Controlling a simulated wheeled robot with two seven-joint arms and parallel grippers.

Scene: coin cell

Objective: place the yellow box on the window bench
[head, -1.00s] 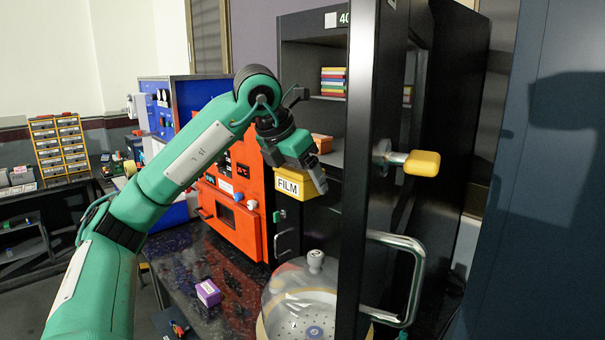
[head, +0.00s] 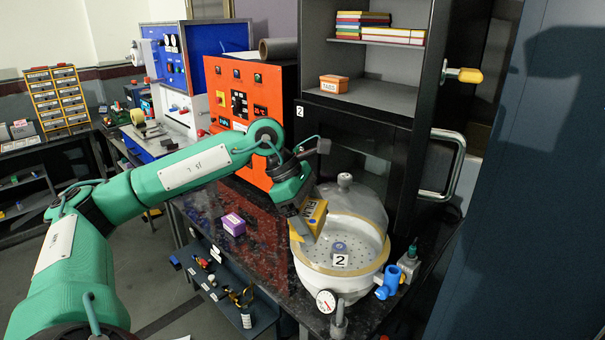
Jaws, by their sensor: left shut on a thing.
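The yellow box (head: 318,211), with dark lettering on its side, is held tilted in my left gripper (head: 301,226). The gripper is shut on it, and its jaws hide part of the box. The box appears in front of the left side of a clear-domed vessel (head: 356,199); I cannot tell whether they touch. A dark speckled bench (head: 196,206) runs beneath. No label shows which surface is the window bench. My right gripper is not in view.
A purple box (head: 233,224) sits on the speckled bench. An orange panel unit (head: 284,90) stands behind my left arm. A black cabinet (head: 370,112) holds an orange box (head: 333,84) and stacked coloured cases (head: 362,20). A drawer rack (head: 57,99) stands at far left.

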